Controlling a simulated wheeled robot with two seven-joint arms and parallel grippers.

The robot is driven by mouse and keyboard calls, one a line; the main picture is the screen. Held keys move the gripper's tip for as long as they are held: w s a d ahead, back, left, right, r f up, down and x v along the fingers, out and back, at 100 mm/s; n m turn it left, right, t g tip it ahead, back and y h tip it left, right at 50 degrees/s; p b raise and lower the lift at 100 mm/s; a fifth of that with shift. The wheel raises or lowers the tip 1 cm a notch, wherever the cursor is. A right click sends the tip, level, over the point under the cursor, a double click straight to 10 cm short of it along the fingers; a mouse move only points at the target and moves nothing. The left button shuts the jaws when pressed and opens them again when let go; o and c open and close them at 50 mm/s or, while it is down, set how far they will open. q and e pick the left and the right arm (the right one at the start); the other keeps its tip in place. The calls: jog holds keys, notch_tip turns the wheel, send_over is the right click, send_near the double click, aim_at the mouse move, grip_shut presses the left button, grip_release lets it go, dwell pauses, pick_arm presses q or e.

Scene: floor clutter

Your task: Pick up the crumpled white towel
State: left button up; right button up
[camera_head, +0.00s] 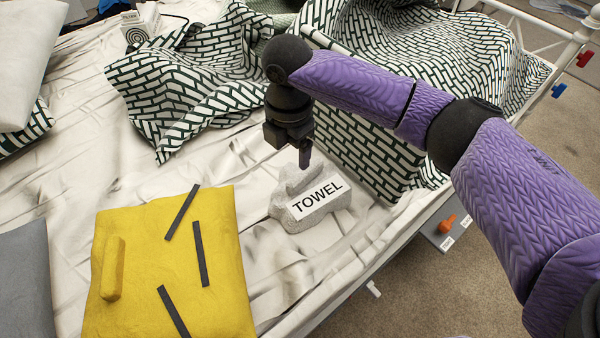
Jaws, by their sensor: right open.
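The crumpled towel (312,221) is a light grey-white lump on the white bed sheet, with a label reading "TOWEL" on its front. My right gripper (304,160) hangs from the purple-sleeved right arm, pointing down just above the towel's upper part. It is open, with nothing seen held in it. One finger shows clearly; the other is mostly hidden from this angle. I cannot tell whether the fingertip touches the towel. My left gripper is not in view.
A yellow cloth (215,285) with several dark strips lies to the left of the towel. A green-and-white patterned blanket (375,150) is bunched behind it. The bed's edge is at the right, with an orange object (447,223) on a grey surface below.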

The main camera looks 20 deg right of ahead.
aim_at(294, 180)
jog(key=f+b, duration=0.2)
jog(key=f, duration=0.1)
jog(key=f+b, duration=0.5)
jog(key=f, duration=0.2)
jog(key=shift+s+d+f, duration=0.1)
jog(key=shift+s+d, duration=0.05)
jog(key=shift+s, duration=0.15)
jog(key=shift+r, duration=0.25)
jog(key=shift+c, duration=0.3)
jog(key=c, duration=0.5)
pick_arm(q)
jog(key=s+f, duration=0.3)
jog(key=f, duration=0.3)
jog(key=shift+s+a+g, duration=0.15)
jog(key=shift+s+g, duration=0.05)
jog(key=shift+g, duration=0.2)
pick_arm(e)
grip_shut()
